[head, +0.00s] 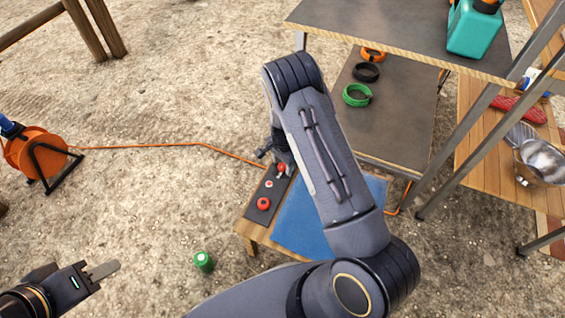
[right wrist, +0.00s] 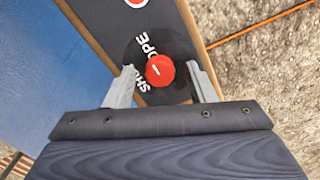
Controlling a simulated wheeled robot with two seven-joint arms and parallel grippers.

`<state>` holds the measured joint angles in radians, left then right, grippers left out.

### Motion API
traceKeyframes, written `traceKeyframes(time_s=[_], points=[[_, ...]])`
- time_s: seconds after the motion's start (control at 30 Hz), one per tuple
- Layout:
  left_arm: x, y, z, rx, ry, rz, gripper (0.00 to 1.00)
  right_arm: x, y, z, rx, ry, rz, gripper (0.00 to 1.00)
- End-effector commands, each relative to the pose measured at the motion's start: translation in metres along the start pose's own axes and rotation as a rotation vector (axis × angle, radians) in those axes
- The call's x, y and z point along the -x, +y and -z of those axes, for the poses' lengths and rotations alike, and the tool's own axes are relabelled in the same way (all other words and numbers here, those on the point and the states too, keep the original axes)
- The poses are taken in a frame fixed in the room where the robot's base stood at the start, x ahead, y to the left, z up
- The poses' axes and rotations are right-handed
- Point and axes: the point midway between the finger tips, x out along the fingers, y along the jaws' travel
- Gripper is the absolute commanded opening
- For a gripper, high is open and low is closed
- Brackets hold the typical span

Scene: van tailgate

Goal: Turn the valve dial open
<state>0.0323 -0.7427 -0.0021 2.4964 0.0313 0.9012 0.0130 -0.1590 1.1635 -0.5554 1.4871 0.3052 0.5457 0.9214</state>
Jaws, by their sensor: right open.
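A red round valve dial (right wrist: 160,71) with a short white mark sits on a dark panel (right wrist: 115,12) in the right wrist view. The lettering beside it is partly covered; "SHU" and "OPE" can be read. My right gripper (right wrist: 161,68) is open, with one finger on each side of the dial. A gap shows on both sides; contact cannot be made out. In the head view the dial (head: 281,168) is at the far end of the panel (head: 259,214), partly hidden by my right arm. My left gripper (head: 104,270) is at the lower left, away from the panel, seen edge-on.
The panel lies on a low wooden table beside a blue mat (head: 300,235). A red button (head: 263,204) is on the panel's near part. An orange cable reel (head: 35,152) is at left. Shelves (head: 395,125) stand at right.

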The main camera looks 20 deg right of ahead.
Motion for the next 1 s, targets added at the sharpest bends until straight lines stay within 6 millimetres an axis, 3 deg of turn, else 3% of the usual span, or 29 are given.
traceKeyframes(time_s=[0.5,1.0], points=[[0.022,0.01,0.011,0.0,0.0,0.0,0.36,0.072,0.0,0.0,0.0,0.001,0.0,0.5],[0.023,0.01,0.011,0.0,0.0,0.0,0.36,0.078,0.0,0.0,0.0,0.0,0.0,0.5]])
